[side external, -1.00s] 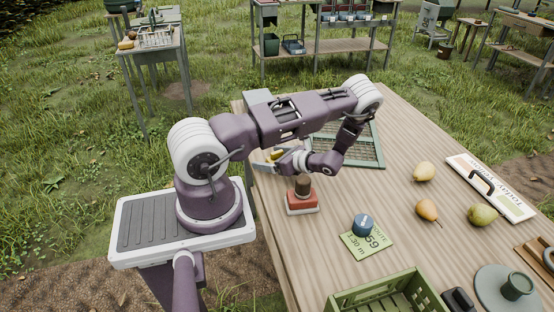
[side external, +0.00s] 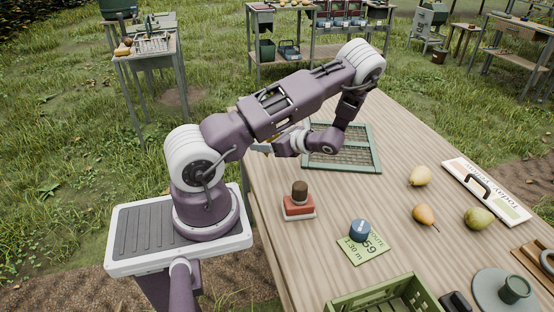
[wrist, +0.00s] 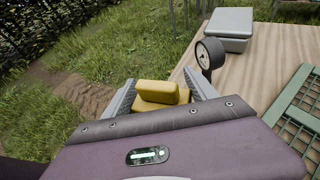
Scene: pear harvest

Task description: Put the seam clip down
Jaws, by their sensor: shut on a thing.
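The seam clip (wrist: 157,92), a yellow blocky piece with an upper and a lower part, sits between the two grey fingers of my gripper (wrist: 160,88) in the wrist view. My gripper is shut on it. In the side view my gripper (side external: 270,145) is near the left edge of the table, mostly hidden behind my own arm, and only a small bit of yellow shows there. In the wrist view the fingers point outward near the table edge, with grass and soil behind; whether the clip touches anything cannot be told.
A dial gauge (wrist: 208,56) and a grey box (wrist: 229,22) stand close on the right in the wrist view. A green mesh frame (side external: 343,168) lies beyond my wrist. A red stamp (side external: 299,208) stands on the wooden table (side external: 330,235), with bare wood around it.

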